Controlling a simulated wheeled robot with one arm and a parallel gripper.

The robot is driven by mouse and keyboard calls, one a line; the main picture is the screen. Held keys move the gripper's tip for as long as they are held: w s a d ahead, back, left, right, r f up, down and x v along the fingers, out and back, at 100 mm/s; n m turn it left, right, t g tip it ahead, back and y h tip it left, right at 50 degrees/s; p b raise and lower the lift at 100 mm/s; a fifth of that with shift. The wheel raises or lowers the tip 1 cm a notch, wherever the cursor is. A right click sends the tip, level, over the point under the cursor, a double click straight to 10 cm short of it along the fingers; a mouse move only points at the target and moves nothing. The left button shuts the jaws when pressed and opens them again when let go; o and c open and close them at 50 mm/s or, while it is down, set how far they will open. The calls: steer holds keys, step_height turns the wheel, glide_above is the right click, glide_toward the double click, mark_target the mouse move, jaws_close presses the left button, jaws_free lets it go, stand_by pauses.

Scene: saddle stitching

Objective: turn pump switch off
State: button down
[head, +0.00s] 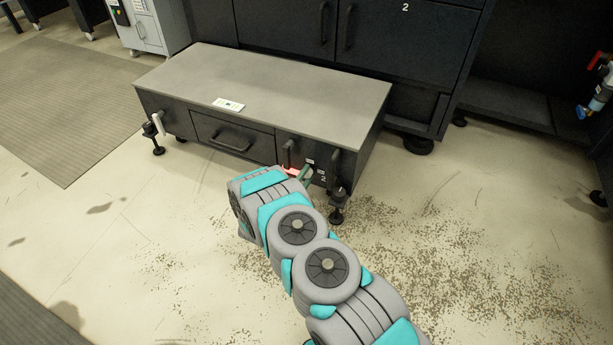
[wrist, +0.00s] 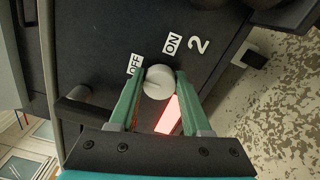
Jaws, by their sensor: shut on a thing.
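The pump switch is a round pale grey knob (wrist: 158,82) on the dark front panel (wrist: 110,30) of a low cabinet, seen in the wrist view. An OFF label (wrist: 135,64), an ON label (wrist: 172,43) and a number 2 (wrist: 200,46) sit beside it. My gripper (wrist: 156,88) has its green fingers closed around the knob, one on each side. A red glowing piece (wrist: 169,115) shows between the fingers, below the knob. In the head view my gripper (head: 304,174) is at the right end of the cabinet front, and my arm hides the knob.
The low grey cabinet (head: 260,85) has a drawer handle (head: 230,140) and stands on black feet. A dark handle (wrist: 85,112) lies left of my fingers in the wrist view. A larger dark cabinet (head: 400,40) stands behind. Open speckled floor (head: 450,250) lies to the right.

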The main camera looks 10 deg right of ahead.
stand_by(0.3)
steer(key=shift+c, duration=1.8)
jaws_free()
steer(key=v, duration=0.8)
steer(key=shift+w, duration=0.15)
